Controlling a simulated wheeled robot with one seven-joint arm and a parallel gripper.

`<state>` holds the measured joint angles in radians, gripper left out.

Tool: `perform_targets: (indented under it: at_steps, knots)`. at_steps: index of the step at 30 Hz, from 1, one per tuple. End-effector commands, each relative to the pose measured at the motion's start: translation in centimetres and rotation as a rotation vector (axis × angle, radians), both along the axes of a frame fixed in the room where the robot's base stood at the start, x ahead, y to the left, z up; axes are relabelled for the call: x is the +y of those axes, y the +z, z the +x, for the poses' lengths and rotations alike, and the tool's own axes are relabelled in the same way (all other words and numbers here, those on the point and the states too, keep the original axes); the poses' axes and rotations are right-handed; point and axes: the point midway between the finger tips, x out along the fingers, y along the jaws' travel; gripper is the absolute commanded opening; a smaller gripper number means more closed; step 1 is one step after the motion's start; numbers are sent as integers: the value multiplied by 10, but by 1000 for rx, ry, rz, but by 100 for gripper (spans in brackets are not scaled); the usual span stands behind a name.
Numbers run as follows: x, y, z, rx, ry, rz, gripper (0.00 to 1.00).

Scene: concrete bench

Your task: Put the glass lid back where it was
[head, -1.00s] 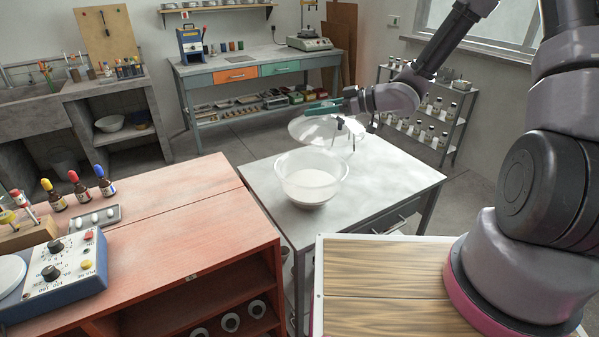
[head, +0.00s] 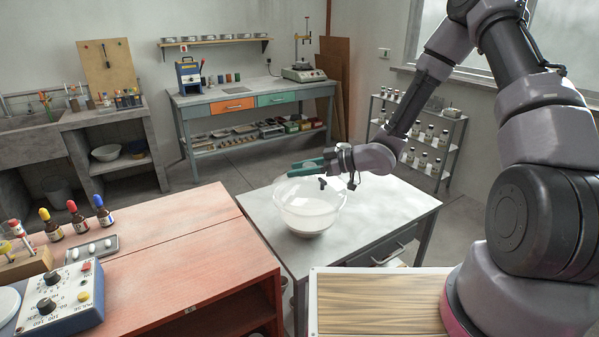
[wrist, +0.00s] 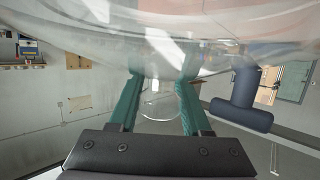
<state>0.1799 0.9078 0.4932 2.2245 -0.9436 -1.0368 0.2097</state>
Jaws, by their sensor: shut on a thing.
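The clear glass lid fills the top of the wrist view (wrist: 90,42), with its round glass knob (wrist: 160,104) between my two green fingers. My gripper (head: 307,167) is shut on the lid's knob, at the top of the translucent bowl (head: 308,208). The gripper's fingers also show in the wrist view (wrist: 160,88). The bowl stands upright on the grey table and has white contents low inside. In the head view the lid blends with the bowl's rim, so I cannot tell whether it touches the rim.
The grey table (head: 385,208) is clear to the right of the bowl. A red bench (head: 180,245) stands to the left, with dropper bottles (head: 78,217), a pill tray (head: 92,249) and a blue device (head: 58,300). A shelf of bottles (head: 427,133) stands behind the table.

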Motion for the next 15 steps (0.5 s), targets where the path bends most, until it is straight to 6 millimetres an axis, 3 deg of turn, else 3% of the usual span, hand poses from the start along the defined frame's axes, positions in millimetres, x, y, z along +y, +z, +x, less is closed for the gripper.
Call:
perform_targets:
  at_steps: [15]
  knots:
    - [0,-12,0,-1,0,2,0]
